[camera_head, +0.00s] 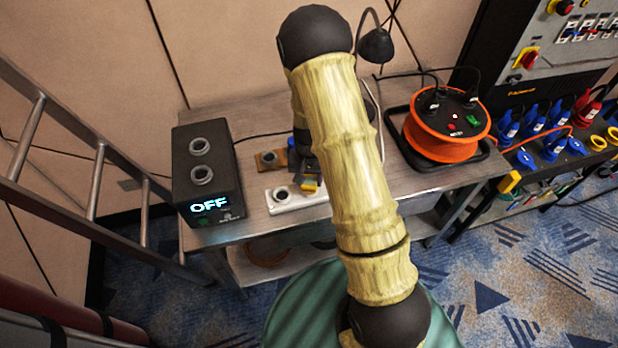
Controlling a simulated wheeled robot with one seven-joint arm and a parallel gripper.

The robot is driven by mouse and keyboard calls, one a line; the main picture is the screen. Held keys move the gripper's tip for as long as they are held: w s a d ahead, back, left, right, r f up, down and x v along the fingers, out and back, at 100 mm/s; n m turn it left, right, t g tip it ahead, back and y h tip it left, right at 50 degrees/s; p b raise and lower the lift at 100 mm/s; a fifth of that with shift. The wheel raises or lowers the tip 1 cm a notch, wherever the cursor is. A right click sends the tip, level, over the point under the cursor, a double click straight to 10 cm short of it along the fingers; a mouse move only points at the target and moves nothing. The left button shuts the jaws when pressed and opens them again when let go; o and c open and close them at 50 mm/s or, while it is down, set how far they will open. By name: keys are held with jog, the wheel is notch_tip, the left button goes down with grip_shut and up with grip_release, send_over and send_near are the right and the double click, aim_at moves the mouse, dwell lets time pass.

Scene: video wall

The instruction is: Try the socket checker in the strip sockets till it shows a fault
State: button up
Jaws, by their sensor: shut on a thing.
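The white socket strip (288,205) lies on the bench, with one round socket showing at its left end. The rest of it is partly hidden by my arm. My gripper (308,172) points down over the strip's right part, partly hidden behind my arm. It is shut on a small yellow and dark piece, which looks like the socket checker (311,186). The checker is at or just above the strip; I cannot tell whether it is plugged in. No indicator light on it can be made out.
A black box (207,172) with two round sockets and a lit "OFF" display stands left. A brown block (268,159) lies behind the strip. An orange cable reel (446,130) stands right. A ladder (75,170) leans left, and a panel with blue and red plugs (548,120) stands far right.

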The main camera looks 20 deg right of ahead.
jog(key=shift+f+b, duration=0.4)
jog(key=shift+f, duration=0.15)
jog(key=o, duration=1.7)
jog(key=shift+c, duration=0.2)
jog(key=shift+w+r, duration=0.1)
jog(key=shift+r+p, duration=2.5)
jog(key=shift+r, duration=0.45)
